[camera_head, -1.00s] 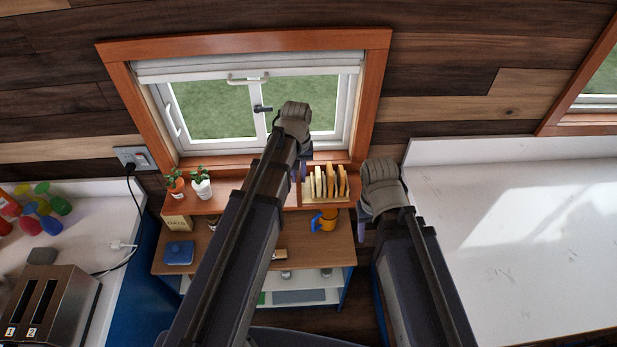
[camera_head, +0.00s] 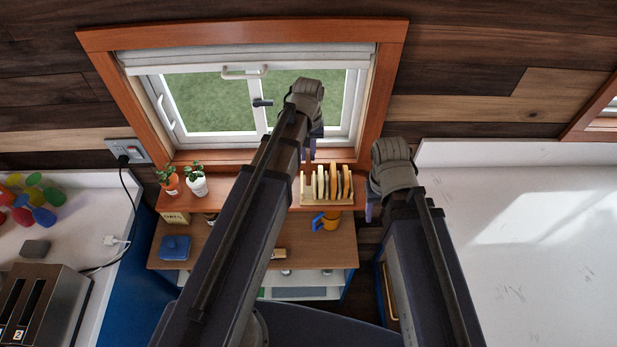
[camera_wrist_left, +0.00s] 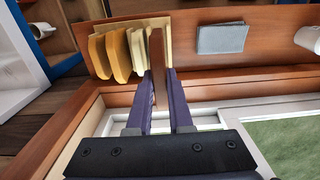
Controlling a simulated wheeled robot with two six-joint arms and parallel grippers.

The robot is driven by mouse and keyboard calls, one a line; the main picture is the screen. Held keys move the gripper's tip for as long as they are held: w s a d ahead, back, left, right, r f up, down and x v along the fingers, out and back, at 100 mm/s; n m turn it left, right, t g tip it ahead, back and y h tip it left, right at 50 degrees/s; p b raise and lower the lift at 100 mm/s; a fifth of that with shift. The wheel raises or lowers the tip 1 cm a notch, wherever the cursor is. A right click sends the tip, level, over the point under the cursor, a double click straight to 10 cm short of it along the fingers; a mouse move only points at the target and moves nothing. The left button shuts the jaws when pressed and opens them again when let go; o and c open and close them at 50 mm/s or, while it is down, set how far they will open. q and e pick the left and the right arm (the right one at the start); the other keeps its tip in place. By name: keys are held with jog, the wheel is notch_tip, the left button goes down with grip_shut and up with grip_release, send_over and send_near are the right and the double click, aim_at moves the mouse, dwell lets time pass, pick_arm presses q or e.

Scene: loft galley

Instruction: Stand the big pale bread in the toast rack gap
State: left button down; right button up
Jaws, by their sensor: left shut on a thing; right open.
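The toast rack (camera_head: 329,201) is pale wood and stands on the shelf below the window. It holds several slices, golden at its right and pale further left (camera_head: 320,184). In the left wrist view the pale slices (camera_wrist_left: 137,45) and golden slices (camera_wrist_left: 97,55) stand upright beside my fingers. My left gripper (camera_head: 309,153), at the rack's left end, is shut on a brown slice (camera_wrist_left: 157,47), seen edge-on and upright next to the pale slices. Whether its lower edge touches the rack is hidden. My right gripper (camera_head: 371,208) is open and empty, right of the rack.
Potted plants (camera_head: 196,187) stand on the shelf left of my left arm. A grey flat item (camera_wrist_left: 222,38) lies along the shelf. The white counter (camera_head: 520,250) at right is clear.

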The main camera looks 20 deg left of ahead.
pick_arm(q)
notch_tip(320, 180, down, 5)
jog(key=b, duration=0.3)
jog(key=shift+w+r+b, duration=0.1)
jog(key=shift+r+b, duration=0.05)
jog(key=shift+b, duration=0.15)
jog(key=shift+f+b, duration=1.9)
jog(key=shift+f, duration=0.15)
jog(key=c, duration=0.8)
grip_release()
